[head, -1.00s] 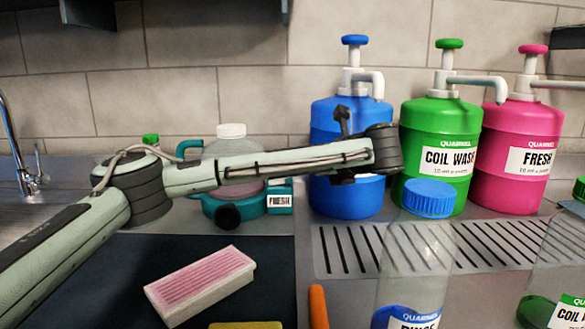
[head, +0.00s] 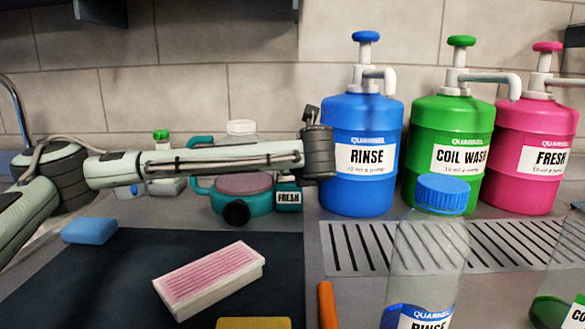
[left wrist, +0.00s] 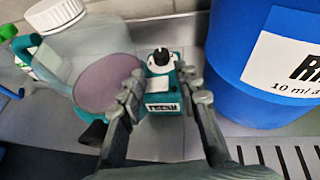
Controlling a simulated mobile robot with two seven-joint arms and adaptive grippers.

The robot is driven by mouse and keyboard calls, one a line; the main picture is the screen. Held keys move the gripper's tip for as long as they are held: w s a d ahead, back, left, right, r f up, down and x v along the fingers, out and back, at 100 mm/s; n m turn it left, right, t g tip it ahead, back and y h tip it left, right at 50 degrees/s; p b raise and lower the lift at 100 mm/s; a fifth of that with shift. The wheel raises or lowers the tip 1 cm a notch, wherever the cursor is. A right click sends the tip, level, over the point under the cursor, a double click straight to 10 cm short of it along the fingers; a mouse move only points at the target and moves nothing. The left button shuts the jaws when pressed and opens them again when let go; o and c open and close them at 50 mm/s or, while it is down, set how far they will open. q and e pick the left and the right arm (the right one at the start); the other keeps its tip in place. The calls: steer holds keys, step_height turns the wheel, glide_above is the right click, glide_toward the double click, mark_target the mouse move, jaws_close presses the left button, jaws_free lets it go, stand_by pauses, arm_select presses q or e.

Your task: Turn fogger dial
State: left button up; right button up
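The teal fogger (head: 258,208) stands at the back of the counter, partly behind my left arm. It also shows in the left wrist view, with a mauve disc (left wrist: 107,83) on its body. Its small teal block (left wrist: 160,85) has a black dial (left wrist: 160,57) with a white mark on top and a white label in front. My left gripper (left wrist: 160,80) is open, with one finger on each side of the block in that view. I cannot tell whether the fingers touch it. In the head view the left fingers are hidden by the wrist. My right gripper is not in view.
The blue RINSE pump bottle (head: 360,190) stands close right of the fogger. Green (head: 450,125) and pink (head: 535,125) pump bottles follow. A clear bottle (head: 430,250) stands in front. A pink-topped block (head: 210,280) and a blue sponge (head: 90,231) lie near the dark mat.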

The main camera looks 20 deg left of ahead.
arm_select(q)
steer(key=x, duration=0.7)
steer(key=shift+w+f+p, duration=0.1)
steer(key=shift+w+p, duration=0.05)
steer(key=shift+p, duration=0.15)
steer(key=shift+w+f, duration=0.1)
steer(key=shift+c, duration=0.2)
steer(key=c, duration=0.5)
jaws_close()
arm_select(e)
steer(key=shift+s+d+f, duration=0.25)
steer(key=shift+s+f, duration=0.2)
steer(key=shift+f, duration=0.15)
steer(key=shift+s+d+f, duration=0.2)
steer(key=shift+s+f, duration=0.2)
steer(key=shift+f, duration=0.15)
